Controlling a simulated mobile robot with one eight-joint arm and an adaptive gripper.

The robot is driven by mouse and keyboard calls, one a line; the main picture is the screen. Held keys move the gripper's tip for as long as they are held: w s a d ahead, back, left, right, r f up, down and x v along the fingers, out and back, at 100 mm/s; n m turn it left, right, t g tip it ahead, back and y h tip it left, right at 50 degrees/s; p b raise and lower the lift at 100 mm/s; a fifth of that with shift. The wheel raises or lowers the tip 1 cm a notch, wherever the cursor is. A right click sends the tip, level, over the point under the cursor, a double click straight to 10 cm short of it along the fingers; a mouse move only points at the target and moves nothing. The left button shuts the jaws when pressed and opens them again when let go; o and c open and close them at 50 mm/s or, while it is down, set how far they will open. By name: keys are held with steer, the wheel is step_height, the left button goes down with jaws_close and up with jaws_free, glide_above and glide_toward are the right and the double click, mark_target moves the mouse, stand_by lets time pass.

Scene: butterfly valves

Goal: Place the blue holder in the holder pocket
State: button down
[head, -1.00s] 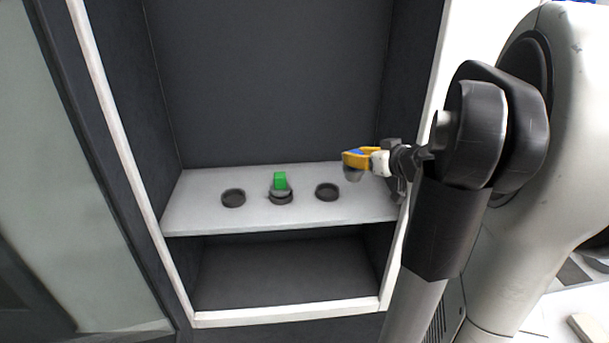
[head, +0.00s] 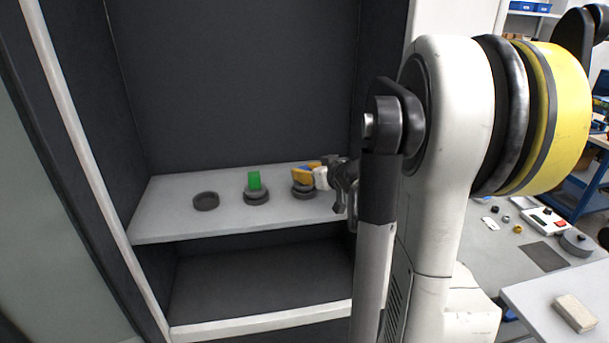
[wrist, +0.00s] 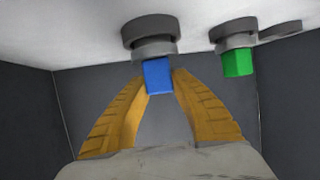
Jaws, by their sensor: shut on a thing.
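The blue holder, a blue block on a round grey base, is at the right pocket on the shelf; its block shows in the wrist view (wrist: 157,76) and partly in the head view (head: 314,164). My gripper (wrist: 163,80) is shut on the blue block with its yellow fingers on both sides; it also shows in the head view (head: 307,172). The right holder pocket (wrist: 150,28) is a dark round ring. The grey base is lined up with this ring and looks to be at it or touching it. I cannot tell whether it is fully seated.
A green holder (head: 254,181) stands in the middle pocket (head: 256,199), left of my gripper. The left pocket (head: 206,201) is an empty dark ring. The white shelf (head: 160,222) lies in a dark cabinet with side walls and a back panel. My arm comes in from the right.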

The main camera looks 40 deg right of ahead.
steer(key=shift+r, duration=0.1)
steer(key=c, duration=1.2)
jaws_free()
